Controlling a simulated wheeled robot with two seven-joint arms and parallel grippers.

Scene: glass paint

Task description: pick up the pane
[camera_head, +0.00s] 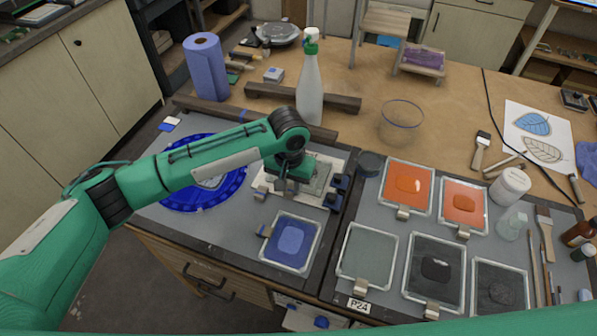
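My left arm reaches in from the left, and my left gripper (284,187) points down over the left part of a pale sheet with a glass pane (318,179) on it. The pane looks clear and greyish, and lies flat between small blue-and-black blocks. The gripper and wrist hide its left part. The fingertips are small and dark, so I cannot tell whether they are open or touch the pane. My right gripper is not in view.
A blue round plate (222,200) lies partly under my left arm. A blue tray (291,242) sits in front. A white bottle (310,90) and wooden bars (345,103) stand behind.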

